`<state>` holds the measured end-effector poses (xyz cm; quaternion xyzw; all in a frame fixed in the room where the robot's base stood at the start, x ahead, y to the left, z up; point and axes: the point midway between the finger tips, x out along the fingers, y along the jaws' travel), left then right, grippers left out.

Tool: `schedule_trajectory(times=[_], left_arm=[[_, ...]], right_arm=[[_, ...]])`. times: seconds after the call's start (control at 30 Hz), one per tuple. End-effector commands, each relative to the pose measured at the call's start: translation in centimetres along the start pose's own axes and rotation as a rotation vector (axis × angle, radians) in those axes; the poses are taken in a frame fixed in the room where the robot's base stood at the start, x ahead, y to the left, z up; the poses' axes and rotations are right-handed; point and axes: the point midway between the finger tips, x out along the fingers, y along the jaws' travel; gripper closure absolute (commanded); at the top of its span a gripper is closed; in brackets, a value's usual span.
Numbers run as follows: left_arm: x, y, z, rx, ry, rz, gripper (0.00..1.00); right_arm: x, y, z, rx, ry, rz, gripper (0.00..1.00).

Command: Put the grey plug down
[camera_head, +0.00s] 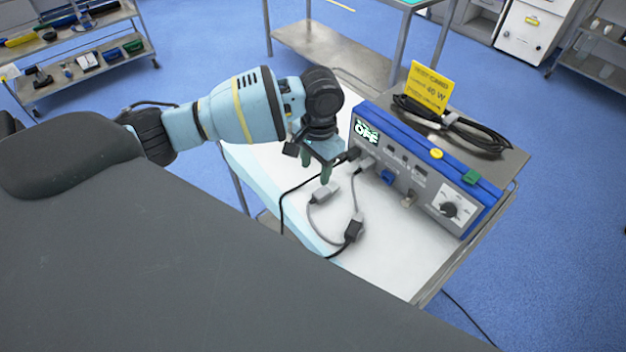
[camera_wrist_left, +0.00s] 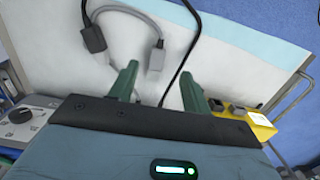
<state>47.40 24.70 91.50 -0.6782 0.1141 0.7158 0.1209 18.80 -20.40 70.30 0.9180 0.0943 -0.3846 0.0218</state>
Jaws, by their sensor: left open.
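The grey plug (camera_head: 322,194) lies on the white cloth of the cart, in front of the blue and grey unit. It also shows in the left wrist view (camera_wrist_left: 155,60), just beyond the fingertips. A grey cable runs from it to a black connector (camera_head: 353,231), which is at the upper left in the wrist view (camera_wrist_left: 93,37). My left gripper (camera_head: 316,170) is just above and behind the grey plug. My right gripper is not in view.
The unit (camera_head: 425,170) has sockets, a dial and a green display reading OFF. A yellow card (camera_head: 428,87) and a coiled black cable (camera_head: 460,130) are on top. A black cable (camera_head: 283,205) passes left of the plug. White cloth (camera_head: 400,250) is free at the front right.

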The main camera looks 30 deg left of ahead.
Motion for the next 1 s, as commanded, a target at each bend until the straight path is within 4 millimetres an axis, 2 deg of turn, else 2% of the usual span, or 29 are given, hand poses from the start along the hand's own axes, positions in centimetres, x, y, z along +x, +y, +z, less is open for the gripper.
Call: schedule_trajectory(times=[0.03,0.13,0.37,0.83,1.0], left_arm=[[-0.9,0.0,-0.1,0.000,0.003,-0.001,0.52],[-1.8,0.0,-0.1,0.000,0.003,0.000,0.52],[-2.4,0.1,0.0,0.001,-0.001,0.000,0.52],[-2.1,0.2,0.1,0.005,-0.001,0.002,0.52],[0.1,2.6,0.8,0.057,0.007,0.026,0.52]], right_arm=[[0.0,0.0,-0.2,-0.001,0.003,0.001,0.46],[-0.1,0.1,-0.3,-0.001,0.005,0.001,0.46],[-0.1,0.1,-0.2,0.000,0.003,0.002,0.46],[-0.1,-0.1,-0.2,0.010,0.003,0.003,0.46],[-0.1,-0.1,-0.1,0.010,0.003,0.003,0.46]])
